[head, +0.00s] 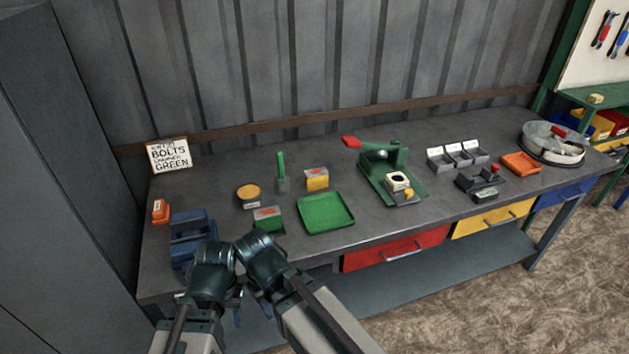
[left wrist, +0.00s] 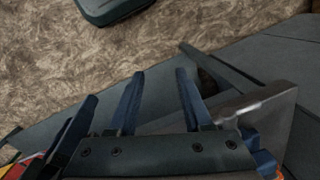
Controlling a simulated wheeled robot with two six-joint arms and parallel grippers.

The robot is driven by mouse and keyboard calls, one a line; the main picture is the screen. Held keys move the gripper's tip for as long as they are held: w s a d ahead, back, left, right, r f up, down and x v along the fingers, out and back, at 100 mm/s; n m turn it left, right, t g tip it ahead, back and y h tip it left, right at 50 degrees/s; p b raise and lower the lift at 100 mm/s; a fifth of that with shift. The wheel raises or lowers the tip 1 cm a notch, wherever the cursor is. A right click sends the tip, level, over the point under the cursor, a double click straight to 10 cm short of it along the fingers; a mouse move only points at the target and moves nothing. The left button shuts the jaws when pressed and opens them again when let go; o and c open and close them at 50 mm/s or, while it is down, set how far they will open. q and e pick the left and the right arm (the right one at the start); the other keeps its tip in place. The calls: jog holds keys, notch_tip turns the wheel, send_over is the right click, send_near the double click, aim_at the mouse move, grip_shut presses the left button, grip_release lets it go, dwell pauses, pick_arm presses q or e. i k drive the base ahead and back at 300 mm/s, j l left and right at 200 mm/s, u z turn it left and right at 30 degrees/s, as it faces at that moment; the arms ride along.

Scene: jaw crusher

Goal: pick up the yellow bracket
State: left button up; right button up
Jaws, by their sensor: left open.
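No part that I can surely call the yellow bracket shows. A small yellow piece (head: 408,196) sits at the front of the green press, and a pale yellow block (head: 596,99) lies on the green bench at far right; both are too small to identify. My left gripper (head: 237,312) is low at the bench's front edge, mostly hidden by my wrists. In the left wrist view it (left wrist: 158,100) is open, with two blue fingers apart and nothing between them. My right wrist shows beside the left one, but its gripper cannot be made out.
The grey workbench (head: 240,175) holds a green tray (head: 326,212), a green press (head: 380,175), grey bins (head: 459,154), an orange tray (head: 521,163), a round pan (head: 553,145) and a blue vise-like object (head: 190,232). A tall grey cabinet (head: 60,200) stands at left.

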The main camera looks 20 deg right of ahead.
aim_at(316, 178)
jog(key=i+l+z, duration=0.35)
jog(key=l, duration=0.15)
jog(key=i+l+z, duration=0.2)
jog(key=l+z, duration=0.15)
jog(key=l, duration=0.15)
jog(key=i+l+z, duration=0.35)
